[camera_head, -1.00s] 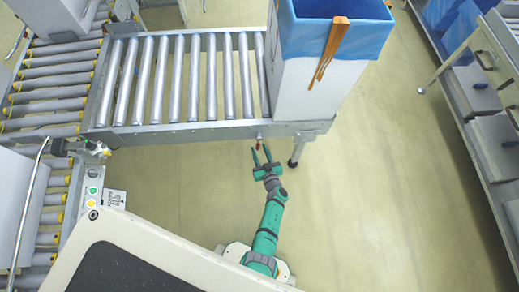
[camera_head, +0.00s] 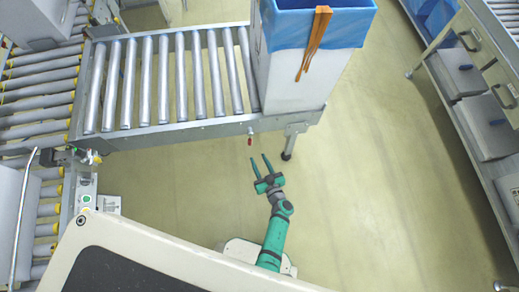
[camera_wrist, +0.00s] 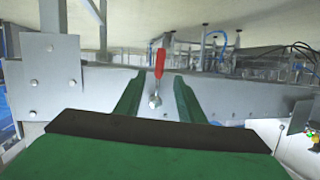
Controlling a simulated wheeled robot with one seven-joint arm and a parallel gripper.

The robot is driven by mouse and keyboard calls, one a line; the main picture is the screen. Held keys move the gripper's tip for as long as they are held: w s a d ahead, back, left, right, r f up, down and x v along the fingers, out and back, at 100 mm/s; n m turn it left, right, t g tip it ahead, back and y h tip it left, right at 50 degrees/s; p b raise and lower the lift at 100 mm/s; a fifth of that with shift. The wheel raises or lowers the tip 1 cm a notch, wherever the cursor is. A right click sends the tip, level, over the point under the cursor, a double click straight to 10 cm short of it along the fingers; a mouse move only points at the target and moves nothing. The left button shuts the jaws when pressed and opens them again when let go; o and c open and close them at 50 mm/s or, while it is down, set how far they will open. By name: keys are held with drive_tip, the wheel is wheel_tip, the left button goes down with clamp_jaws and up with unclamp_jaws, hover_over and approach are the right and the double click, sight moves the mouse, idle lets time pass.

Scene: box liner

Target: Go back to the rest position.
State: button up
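My gripper (camera_head: 260,168) is green, open and empty. It is held over the bare floor in front of the roller conveyor's near side rail. In the wrist view its two fingers (camera_wrist: 158,98) are spread apart with nothing held between them. A small red-handled part (camera_wrist: 159,62) on the conveyor frame shows between and beyond the fingers. The red part also shows under the rail in the head view (camera_head: 250,138), a little beyond my fingertips and apart from them.
A white box (camera_head: 296,82) with a blue liner (camera_head: 350,25) and orange strap (camera_head: 314,42) stands on the right end of the roller conveyor (camera_head: 165,131). A shelf rack (camera_head: 455,120) stands on the right. The floor (camera_head: 380,190) between is clear.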

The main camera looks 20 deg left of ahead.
drive_tip(key=shift+s, duration=0.2)
drive_tip(key=s+d+r+m+t+h, duration=0.1)
drive_tip(key=s+d+r+t+h, duration=0.1)
drive_tip(key=s+d+r, duration=0.4)
drive_tip(key=s+d+r+m+t+h, duration=0.1)
drive_tip(key=s+d+r+t+h, duration=0.15)
drive_tip(key=s+r, duration=0.45)
drive_tip(key=s+d+r+m+h, duration=0.1)
drive_tip(key=s+r, duration=0.4)
drive_tip(key=r, duration=0.7)
drive_tip(key=s+d+r+m+h, duration=0.2)
drive_tip(key=s+r+m+h, duration=0.2)
drive_tip(key=r, duration=0.8)
drive_tip(key=shift+s+r, duration=0.25)
drive_tip(key=shift+s, duration=0.9)
drive_tip(key=shift+d+g, duration=0.1)
drive_tip(key=shift+g, duration=0.15)
drive_tip(key=shift+c, duration=0.6)
drive_tip(key=shift+w, duration=0.15)
